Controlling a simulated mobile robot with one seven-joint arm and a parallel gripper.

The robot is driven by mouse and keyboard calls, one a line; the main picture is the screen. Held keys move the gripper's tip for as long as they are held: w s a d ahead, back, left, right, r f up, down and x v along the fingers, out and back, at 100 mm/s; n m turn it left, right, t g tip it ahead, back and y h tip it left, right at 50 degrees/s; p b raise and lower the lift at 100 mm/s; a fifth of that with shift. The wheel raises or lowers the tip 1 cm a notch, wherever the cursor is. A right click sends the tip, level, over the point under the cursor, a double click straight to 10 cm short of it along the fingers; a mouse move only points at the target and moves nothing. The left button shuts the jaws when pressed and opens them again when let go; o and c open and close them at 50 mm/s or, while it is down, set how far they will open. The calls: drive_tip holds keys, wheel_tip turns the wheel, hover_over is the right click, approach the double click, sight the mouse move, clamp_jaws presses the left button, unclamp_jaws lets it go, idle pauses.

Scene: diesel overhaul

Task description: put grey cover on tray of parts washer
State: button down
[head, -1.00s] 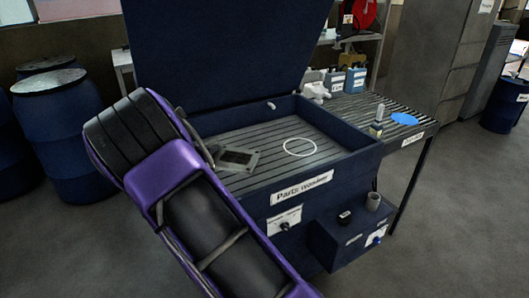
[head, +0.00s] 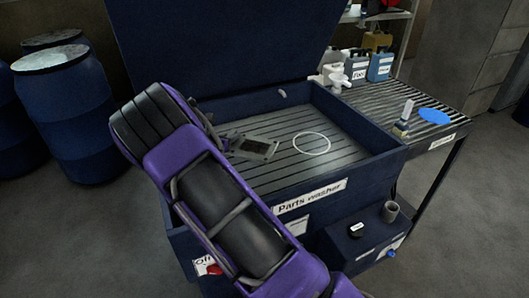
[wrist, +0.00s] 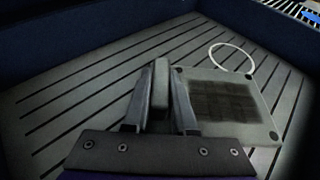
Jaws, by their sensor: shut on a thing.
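The grey cover (head: 255,148) is a flat square plate with a dark mesh middle and small holes at its corners. In the head view it is over the left part of the slatted tray (head: 290,174) of the parts washer (head: 375,160). In the wrist view the cover (wrist: 228,100) extends to the right of the fingers. My gripper (wrist: 160,98) is shut on the cover at its left side. In the head view my purple arm mostly hides the gripper. I cannot tell whether the cover touches the slats.
A white ring (head: 311,143) lies on the tray, right of the cover. The washer's lid (head: 215,40) stands open behind. A slatted side table (head: 385,96) at right holds bottles, a brush (head: 403,120) and a blue disc (head: 434,116). Blue barrels (head: 72,115) stand at left.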

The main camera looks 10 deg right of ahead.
wheel_tip(320, 180, down, 10)
idle(0.5)
drive_tip(key=shift+f+b, duration=0.15)
drive_tip(key=shift+b, duration=0.15)
drive_tip(key=c, duration=0.7)
unclamp_jaws()
drive_tip(key=shift+s, duration=0.1)
drive_tip(key=v, duration=1.2)
